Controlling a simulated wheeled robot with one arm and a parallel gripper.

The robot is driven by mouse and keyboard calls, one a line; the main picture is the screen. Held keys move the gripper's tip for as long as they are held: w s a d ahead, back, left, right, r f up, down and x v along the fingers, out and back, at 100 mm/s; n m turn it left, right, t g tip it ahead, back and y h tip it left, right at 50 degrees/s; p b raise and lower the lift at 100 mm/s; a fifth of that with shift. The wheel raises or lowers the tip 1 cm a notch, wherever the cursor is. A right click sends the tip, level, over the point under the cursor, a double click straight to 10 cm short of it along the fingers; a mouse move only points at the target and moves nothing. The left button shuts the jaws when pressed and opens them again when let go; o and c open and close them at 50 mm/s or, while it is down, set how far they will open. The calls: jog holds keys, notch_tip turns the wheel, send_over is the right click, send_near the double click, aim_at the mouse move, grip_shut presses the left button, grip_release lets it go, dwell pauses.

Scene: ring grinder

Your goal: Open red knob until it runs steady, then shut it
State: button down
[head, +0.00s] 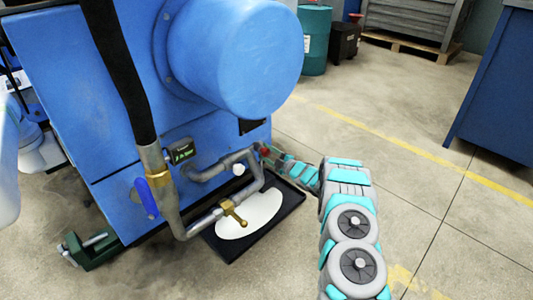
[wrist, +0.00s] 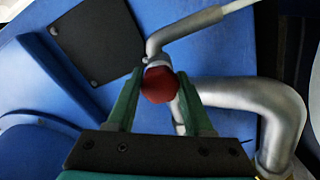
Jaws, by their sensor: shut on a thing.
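The red knob (wrist: 158,85) sits at the end of a grey metal pipe on the blue machine. In the wrist view my gripper (wrist: 158,92) has one green finger on each side of the knob and is shut on it. In the head view my gripper (head: 268,152) reaches the machine's lower right corner, where the knob is too small and covered to make out clearly. A black tray (head: 289,212) on the floor below the pipes holds a white pool (head: 262,212). I cannot make out a stream.
Grey pipes (head: 206,173), a brass valve (head: 233,212), a blue lever (head: 146,198) and a small display with green digits (head: 181,150) are left of my gripper. A black plate (wrist: 92,40) is on the machine's side. Open floor (head: 430,200) lies right of my arm.

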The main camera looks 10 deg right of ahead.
jog(key=n, duration=0.2)
jog(key=n+b, duration=0.1)
jog(key=n, duration=0.1)
jog(key=shift+f+n, duration=0.2)
jog(key=shift+n, duration=0.1)
jog(key=shift+r+n+b, duration=0.1)
jog(key=shift+n+b, duration=0.9)
jog(key=shift+n, duration=0.6)
jog(key=shift+a, duration=0.1)
jog(key=shift+c, duration=1.5)
grip_release()
jog(key=shift+r, duration=0.1)
jog(key=v, duration=0.8)
jog(key=shift+p, duration=0.35)
jog(key=shift+w, duration=0.1)
